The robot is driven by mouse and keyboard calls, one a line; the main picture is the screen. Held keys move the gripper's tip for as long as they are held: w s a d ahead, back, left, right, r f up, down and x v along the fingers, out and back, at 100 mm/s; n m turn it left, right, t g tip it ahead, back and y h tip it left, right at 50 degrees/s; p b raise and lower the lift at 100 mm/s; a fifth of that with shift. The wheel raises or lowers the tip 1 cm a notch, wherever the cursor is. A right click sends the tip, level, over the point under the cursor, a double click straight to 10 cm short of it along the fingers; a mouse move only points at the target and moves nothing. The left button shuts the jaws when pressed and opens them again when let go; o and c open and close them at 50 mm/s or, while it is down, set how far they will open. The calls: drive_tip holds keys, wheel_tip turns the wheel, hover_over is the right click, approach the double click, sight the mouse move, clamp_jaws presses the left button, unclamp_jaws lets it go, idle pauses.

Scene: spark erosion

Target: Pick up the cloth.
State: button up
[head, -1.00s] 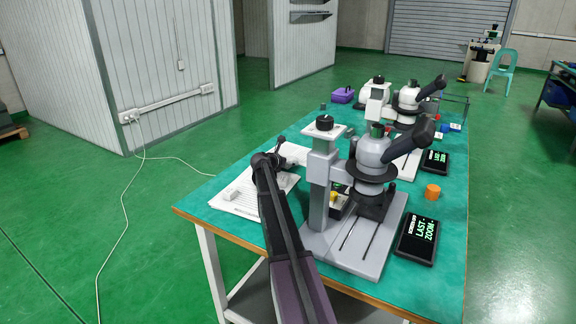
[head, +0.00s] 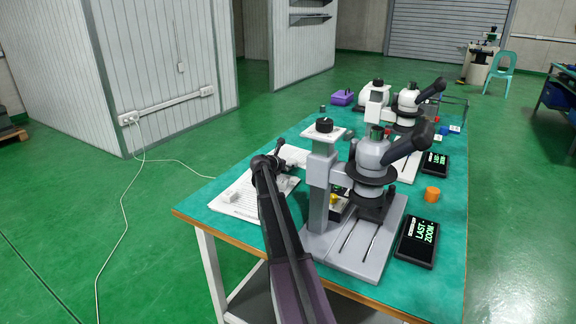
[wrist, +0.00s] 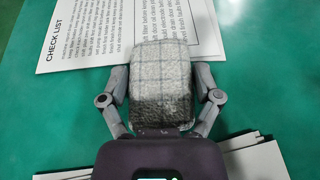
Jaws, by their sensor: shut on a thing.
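The cloth (wrist: 160,85) is a grey, checked, folded block in the wrist view. It sits between the two fingers of my gripper (wrist: 161,98), which press on its left and right sides. Papers with printed text lie under it, one headed "CHECK LIST" (wrist: 68,42). In the head view my gripper (head: 271,179) is low over the papers at the left edge of the bench, and my arm hides part of that area. Whether the cloth touches the papers I cannot tell.
The green bench top (head: 340,283) holds a grey microscope (head: 322,165) close to the right of my arm. A small pale block (head: 233,197) lies on the papers.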

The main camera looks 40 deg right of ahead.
wheel_tip(320, 180, up, 10)
drive_tip(key=p, duration=1)
idle(0.9)
